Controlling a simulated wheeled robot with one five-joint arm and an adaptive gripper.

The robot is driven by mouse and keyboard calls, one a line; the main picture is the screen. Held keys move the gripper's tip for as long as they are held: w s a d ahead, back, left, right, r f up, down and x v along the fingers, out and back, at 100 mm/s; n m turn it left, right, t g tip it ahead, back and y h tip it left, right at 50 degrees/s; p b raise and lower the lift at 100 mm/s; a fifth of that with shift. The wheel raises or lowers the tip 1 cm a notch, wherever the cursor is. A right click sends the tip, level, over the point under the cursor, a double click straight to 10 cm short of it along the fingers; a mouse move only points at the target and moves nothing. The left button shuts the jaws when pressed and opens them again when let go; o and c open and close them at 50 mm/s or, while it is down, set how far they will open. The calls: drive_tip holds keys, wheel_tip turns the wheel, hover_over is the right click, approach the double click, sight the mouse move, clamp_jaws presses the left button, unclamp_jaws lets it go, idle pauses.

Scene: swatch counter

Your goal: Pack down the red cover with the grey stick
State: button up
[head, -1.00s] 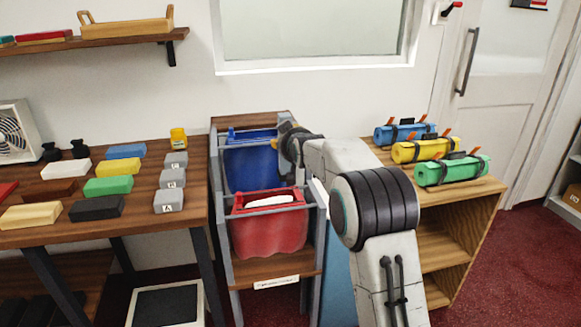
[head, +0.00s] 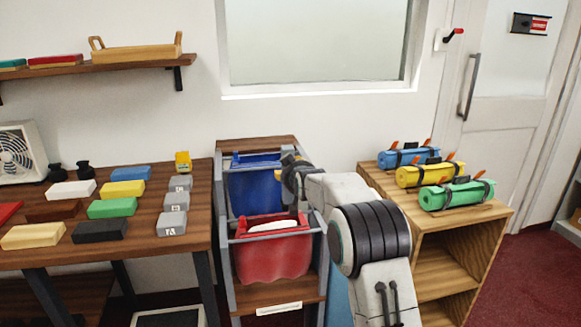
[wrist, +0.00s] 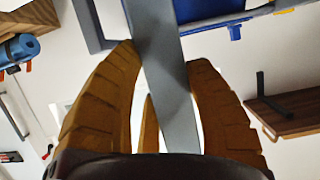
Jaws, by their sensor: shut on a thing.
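The red cover (head: 272,262) hangs as a pouch in the front frame of a grey rack, with a white item (head: 268,226) showing at its top. My gripper (head: 285,166) is above the rack's right side, near the border between the blue pouch and the red cover. In the wrist view, its brown fingers are closed on the grey stick (wrist: 158,35), a flat bar running up from between them. In the head view the stick is hard to make out against the arm. I cannot tell whether it touches the cover.
The blue pouch (head: 255,190) hangs behind the red cover. A table (head: 150,220) with coloured blocks stands to the left. A wooden cabinet (head: 455,232) with blue, yellow and green rolls stands to the right. A wall shelf (head: 110,66) is at upper left.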

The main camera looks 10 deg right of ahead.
drive_tip(key=shift+f+b, duration=0.75)
drive_tip(key=shift+f, duration=1.25)
drive_tip(key=shift+f, duration=0.15)
wheel_tip(320, 180, down, 9)
drive_tip(key=b, duration=0.8)
idle(0.7)
drive_tip(key=shift+r+p, duration=3.65)
drive_tip(key=shift+r, duration=2)
drive_tip(key=shift+r, duration=0.15)
